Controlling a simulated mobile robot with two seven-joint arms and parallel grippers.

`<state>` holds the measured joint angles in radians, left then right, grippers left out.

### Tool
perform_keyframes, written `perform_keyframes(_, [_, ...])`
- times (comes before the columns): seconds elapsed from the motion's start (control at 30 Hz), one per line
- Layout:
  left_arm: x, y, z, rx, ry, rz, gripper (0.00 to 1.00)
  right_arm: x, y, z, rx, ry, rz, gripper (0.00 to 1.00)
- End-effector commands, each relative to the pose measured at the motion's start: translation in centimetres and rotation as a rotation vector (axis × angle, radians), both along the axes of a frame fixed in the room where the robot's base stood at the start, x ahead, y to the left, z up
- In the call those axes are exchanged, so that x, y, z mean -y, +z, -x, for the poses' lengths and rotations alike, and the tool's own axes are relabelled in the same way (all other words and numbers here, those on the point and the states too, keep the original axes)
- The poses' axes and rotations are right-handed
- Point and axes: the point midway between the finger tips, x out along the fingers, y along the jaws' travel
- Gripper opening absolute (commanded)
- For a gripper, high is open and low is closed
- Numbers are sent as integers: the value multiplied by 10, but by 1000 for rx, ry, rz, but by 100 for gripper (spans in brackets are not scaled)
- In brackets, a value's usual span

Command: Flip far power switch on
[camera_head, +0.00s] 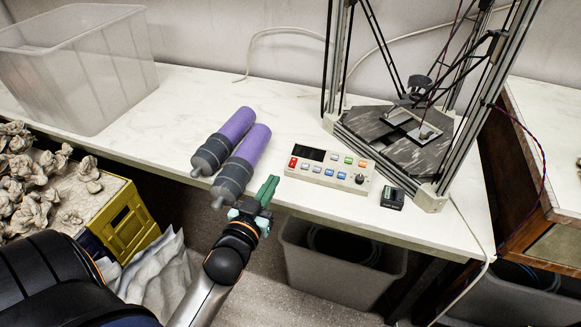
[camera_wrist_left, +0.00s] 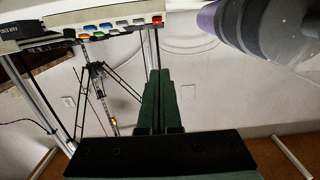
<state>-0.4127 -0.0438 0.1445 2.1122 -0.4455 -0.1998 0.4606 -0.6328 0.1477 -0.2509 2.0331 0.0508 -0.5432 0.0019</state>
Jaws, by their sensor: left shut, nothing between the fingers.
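My left gripper (camera_head: 266,192) has green fingers. It is shut and empty, near the table's front edge, between the purple cylinders and the white control box (camera_head: 328,170). Its fingers also show in the left wrist view (camera_wrist_left: 161,95). The control box has a dark display, a red button (camera_head: 293,163), several coloured buttons and a knob. A small black box (camera_head: 392,198) lies right of it, by the delta printer (camera_head: 400,135). In the left wrist view, which looks upside down, two pale plates (camera_wrist_left: 69,101) (camera_wrist_left: 187,92) show on the wall. I cannot tell which part is the far power switch. My right gripper is not in view.
Two purple and grey cylinders (camera_head: 235,140) lie left of my gripper. A clear plastic bin (camera_head: 110,70) stands at the back left. A grey bin (camera_head: 335,265) is under the table. The white tabletop (camera_head: 190,95) is bare behind the cylinders.

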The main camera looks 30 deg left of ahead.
Motion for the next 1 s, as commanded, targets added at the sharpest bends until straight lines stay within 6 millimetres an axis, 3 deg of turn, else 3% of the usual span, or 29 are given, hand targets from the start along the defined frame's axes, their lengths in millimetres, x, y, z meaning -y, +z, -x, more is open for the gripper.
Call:
perform_keyframes(0.27, [-3,-1,-16,2,-2,-1,0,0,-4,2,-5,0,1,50])
perform_keyframes(0.77, [-24,-5,-101,1,0,-2,0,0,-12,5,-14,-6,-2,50])
perform_keyframes(0.83, [-24,-24,-100,-5,0,1,0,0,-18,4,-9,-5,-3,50])
perform_keyframes(1.0, [-25,-40,-104,-2,0,0,0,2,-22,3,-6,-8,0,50])
